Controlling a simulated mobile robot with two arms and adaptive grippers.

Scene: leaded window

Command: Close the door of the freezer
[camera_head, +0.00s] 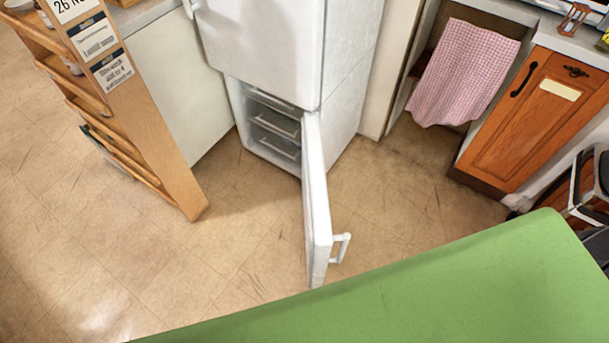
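The white fridge-freezer (275,45) stands at the top middle, with its upper door shut. The lower freezer compartment (240,112) is open and shows several drawers (275,122) inside. The freezer door (316,205) is swung wide open toward me, hinged at the compartment's right side, and is seen nearly edge-on. Its white handle (342,247) sticks out to the right near the door's free end. Neither of my grippers can be made out in this view.
A green surface (450,290) fills the lower right, close to the door's free end. A wooden rack (130,110) stands left. An orange cabinet (535,115) and a hanging checked towel (465,70) are right. A dark object sits at the right edge. Floor left of the door is clear.

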